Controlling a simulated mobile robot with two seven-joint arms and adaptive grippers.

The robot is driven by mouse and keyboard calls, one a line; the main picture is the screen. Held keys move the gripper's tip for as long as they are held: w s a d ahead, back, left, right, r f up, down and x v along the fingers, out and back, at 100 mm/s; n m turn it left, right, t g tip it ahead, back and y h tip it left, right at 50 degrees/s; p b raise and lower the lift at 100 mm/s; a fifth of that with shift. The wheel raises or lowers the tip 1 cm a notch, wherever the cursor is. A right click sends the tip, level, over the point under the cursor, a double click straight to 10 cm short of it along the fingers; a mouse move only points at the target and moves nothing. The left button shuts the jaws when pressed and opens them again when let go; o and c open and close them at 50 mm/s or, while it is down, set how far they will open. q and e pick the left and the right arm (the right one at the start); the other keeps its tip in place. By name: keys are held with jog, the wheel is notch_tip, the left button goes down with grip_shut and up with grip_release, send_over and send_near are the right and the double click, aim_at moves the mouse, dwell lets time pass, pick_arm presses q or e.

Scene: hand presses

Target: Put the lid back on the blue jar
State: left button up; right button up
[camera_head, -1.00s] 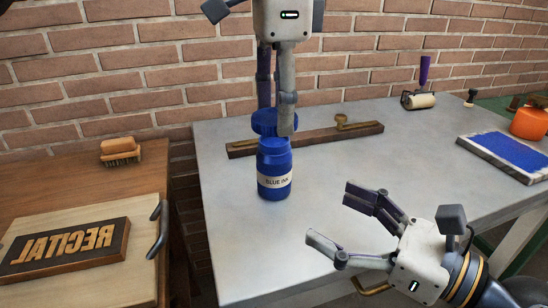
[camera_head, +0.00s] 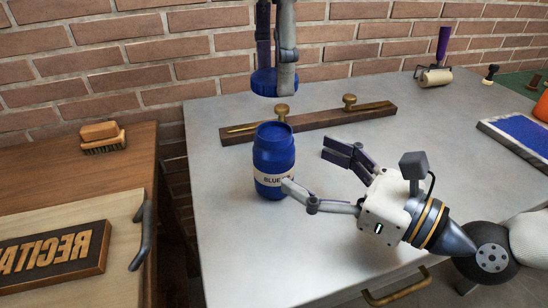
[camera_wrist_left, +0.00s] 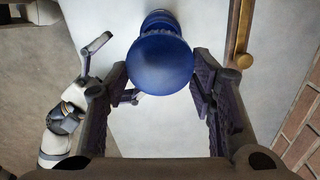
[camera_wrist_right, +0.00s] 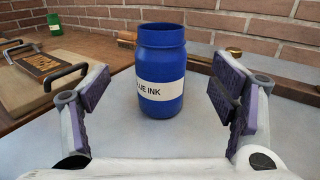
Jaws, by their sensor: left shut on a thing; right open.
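The blue jar (camera_head: 274,160), labelled BLUE INK, stands upright and open on the grey metal table. It also shows between the fingers in the right wrist view (camera_wrist_right: 162,65). My left gripper (camera_head: 275,85) is shut on the blue lid (camera_head: 264,82) and holds it in the air above and slightly behind the jar, apart from it. The lid fills the middle of the left wrist view (camera_wrist_left: 160,64), covering most of the jar below. My right gripper (camera_head: 310,172) is open, with one fingertip close to the jar's right side; I cannot tell if it touches.
A dark wooden bar (camera_head: 320,121) with brass knobs lies behind the jar. A roller (camera_head: 436,76) and a blue slab (camera_head: 520,138) are at the right. A wooden side table at left holds a brush (camera_head: 102,138) and the RECITAL block (camera_head: 55,262).

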jog(key=x, duration=0.8)
jog(key=shift+w+a, duration=0.1)
jog(key=c, duration=1.8)
pick_arm(q)
send_over(277, 135)
jog(key=shift+f, duration=2.5)
